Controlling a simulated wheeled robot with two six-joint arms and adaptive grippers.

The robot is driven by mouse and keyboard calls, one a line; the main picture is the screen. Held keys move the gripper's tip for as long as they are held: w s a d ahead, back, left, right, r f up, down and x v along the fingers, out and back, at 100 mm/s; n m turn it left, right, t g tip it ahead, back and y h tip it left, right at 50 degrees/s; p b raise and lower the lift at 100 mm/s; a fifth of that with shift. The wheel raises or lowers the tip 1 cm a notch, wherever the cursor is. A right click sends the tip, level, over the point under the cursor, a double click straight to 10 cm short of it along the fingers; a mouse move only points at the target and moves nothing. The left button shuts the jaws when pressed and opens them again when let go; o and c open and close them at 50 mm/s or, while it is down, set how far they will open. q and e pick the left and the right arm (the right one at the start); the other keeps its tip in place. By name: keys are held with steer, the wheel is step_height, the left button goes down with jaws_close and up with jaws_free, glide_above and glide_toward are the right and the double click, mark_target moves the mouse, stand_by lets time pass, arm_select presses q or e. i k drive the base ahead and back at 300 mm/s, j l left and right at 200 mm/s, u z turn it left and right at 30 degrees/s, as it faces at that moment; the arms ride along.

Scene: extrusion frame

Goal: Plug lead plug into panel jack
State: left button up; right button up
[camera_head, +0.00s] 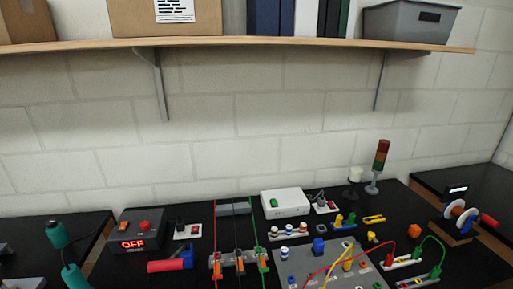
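Neither of my grippers is in view. A grey panel (298,261) lies on the black bench at the bottom right of centre, partly cut off by the lower edge. A yellow lead (338,260) and a red lead (322,271) arch over it. A red plug (389,256) and a green plug (436,271) stand on pale strips to its right, with a green lead (432,238) arching nearby. A blue block (319,245) sits on the panel. Which plug and jack the task means, I cannot tell.
A dark box (133,232) showing OFF stands left, beside a red and blue tool (170,262). Orange clamps (239,262) with red, black and green wires stand at centre. A white box (286,202) and a signal tower (380,163) stand behind. A shelf (240,43) hangs above.

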mark_target(390, 258)
steer(key=z, duration=1.3)
